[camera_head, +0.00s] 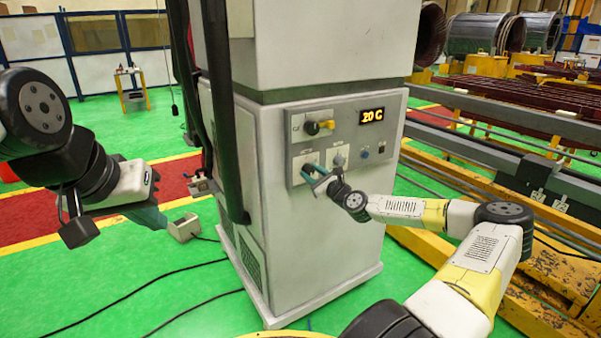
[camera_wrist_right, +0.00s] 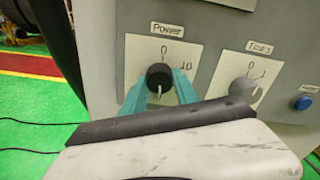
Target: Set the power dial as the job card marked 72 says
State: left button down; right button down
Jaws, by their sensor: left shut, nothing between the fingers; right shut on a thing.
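The power dial (camera_wrist_right: 159,76) is a round black knob on a white plate labelled "Power" in the right wrist view. A white mark on the knob's face points down. The scale shows 0 above and 10 at the right. My right gripper (camera_head: 314,173) has its teal fingers on both sides of the knob, shut on it; the right wrist view also shows these fingers (camera_wrist_right: 160,88). In the head view the knob is mostly hidden behind the gripper. My left gripper (camera_head: 157,220) is shut and empty at the left, away from the cabinet. I see no card marked 72.
The control panel (camera_head: 394,112) is on a grey cabinet and shows an orange "20 C" display (camera_head: 372,116). A grey timer knob (camera_wrist_right: 242,90) and a blue button (camera_wrist_right: 303,103) are right of the power dial. Cables (camera_head: 130,292) lie on the green floor.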

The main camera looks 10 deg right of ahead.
jog(key=shift+m, duration=0.9)
jog(key=shift+f, duration=0.1)
jog(key=c, duration=0.9)
grip_release()
jog(key=shift+c, duration=0.2)
jog(key=v, duration=0.8)
jog(key=shift+w, duration=0.1)
